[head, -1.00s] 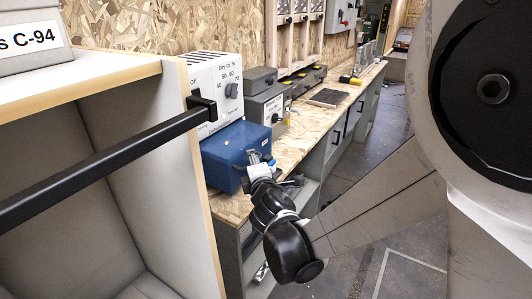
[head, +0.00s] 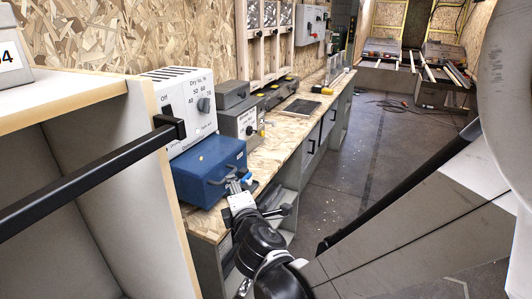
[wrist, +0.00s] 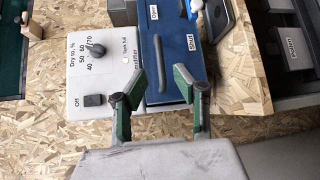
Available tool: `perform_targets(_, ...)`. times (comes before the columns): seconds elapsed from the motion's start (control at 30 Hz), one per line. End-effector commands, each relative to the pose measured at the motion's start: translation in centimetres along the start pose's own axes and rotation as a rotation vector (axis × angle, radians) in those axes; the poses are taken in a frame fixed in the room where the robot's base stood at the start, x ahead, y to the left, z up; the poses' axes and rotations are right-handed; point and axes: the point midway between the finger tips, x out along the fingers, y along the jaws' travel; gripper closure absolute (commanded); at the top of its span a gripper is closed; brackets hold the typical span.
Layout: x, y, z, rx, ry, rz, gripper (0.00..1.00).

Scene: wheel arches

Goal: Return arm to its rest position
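My gripper (wrist: 160,95) shows in the wrist view with its two green-padded fingers spread apart and nothing between them. Beyond the fingers are the blue box (wrist: 180,75) with a dark handle and the white dehumidifier panel (wrist: 85,75) with a knob. In the head view my gripper (head: 240,185) is in front of the blue box (head: 210,170), near the workbench's front edge. I cannot tell from the head view whether it touches the box. The white dehumidifier (head: 185,108) stands behind and left of the box.
A shelf unit (head: 95,170) with a black bar (head: 85,185) stands close on the left. The wooden workbench (head: 275,150) carries grey boxes (head: 240,122) and a dark panel (head: 301,107). The floor (head: 375,150) to the right of the bench is open, with cables (head: 400,105) farther back.

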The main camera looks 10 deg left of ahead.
Motion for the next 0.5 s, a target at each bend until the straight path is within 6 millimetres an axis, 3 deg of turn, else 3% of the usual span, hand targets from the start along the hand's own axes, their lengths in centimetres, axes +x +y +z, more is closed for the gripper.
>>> perform_targets(0.17,-0.4,0.3,1.8,0.050,-0.030,-0.021,0.72)
perform_targets(0.33,-2.3,1.0,7.5,0.230,-0.137,-0.089,0.72)
perform_targets(0.5,-5.6,1.1,13.5,0.460,-0.267,-0.164,0.72)
